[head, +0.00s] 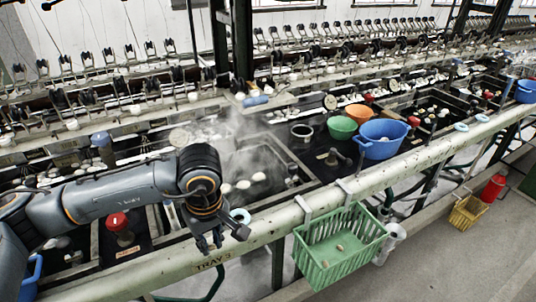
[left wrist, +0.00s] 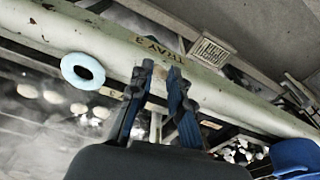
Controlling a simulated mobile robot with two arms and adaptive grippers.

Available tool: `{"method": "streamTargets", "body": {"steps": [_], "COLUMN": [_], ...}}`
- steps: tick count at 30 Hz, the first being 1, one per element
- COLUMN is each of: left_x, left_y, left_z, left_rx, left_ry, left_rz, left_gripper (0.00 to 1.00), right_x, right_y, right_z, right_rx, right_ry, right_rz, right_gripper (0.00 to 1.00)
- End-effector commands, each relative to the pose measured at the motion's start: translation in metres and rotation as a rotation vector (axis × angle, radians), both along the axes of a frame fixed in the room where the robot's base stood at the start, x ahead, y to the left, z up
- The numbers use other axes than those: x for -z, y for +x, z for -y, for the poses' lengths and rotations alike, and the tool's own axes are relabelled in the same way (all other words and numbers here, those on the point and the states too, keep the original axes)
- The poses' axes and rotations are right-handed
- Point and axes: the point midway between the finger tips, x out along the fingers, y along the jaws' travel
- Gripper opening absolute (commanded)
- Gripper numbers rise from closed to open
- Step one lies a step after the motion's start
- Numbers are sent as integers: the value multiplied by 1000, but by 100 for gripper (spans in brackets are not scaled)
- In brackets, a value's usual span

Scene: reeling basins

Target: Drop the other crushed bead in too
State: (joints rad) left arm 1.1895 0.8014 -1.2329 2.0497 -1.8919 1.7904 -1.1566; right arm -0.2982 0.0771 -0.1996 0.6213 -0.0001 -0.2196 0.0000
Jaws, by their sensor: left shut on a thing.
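My left gripper (head: 207,245) is over the pale green front rail (head: 275,222), by the lettering on it. In the left wrist view, the gripper's fingers (left wrist: 160,70) are closed around a small pale-brown thing (left wrist: 157,86), which looks like the crushed bead, mostly hidden by the fingers. In the head view it cannot be made out. A green slotted basket (head: 318,229) hangs on the rail to the right of the gripper. Small pale pieces (head: 339,247) lie inside it; their shape is too small to tell. My right gripper is not in view.
A steaming basin with white cocoons (head: 259,177) lies behind the rail. A light-blue ring (head: 240,215) sits by the gripper. Blue (head: 382,136), green (head: 342,126) and orange (head: 359,110) bowls stand farther right. A yellow basket (head: 467,213) is on the floor.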

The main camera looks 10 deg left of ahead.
Motion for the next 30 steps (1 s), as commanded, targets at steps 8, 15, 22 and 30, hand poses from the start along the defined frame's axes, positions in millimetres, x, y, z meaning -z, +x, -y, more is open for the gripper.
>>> {"method": "streamTargets", "body": {"steps": [8,15,22,30], "left_x": [48,96,141,148], "left_y": [-38,-73,-106,-110], "left_z": [0,0,1,6], "left_rx": [262,524,776,832], "left_ry": [-1,-3,-5,-9], "left_rz": [-6,-6,-6,5], "left_gripper": [11,11,11,11], "right_x": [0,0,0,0], "right_y": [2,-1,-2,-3], "right_z": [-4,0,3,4], "right_rx": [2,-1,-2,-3], "right_ry": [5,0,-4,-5], "right_rz": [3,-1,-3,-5], "right_gripper": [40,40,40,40]}}
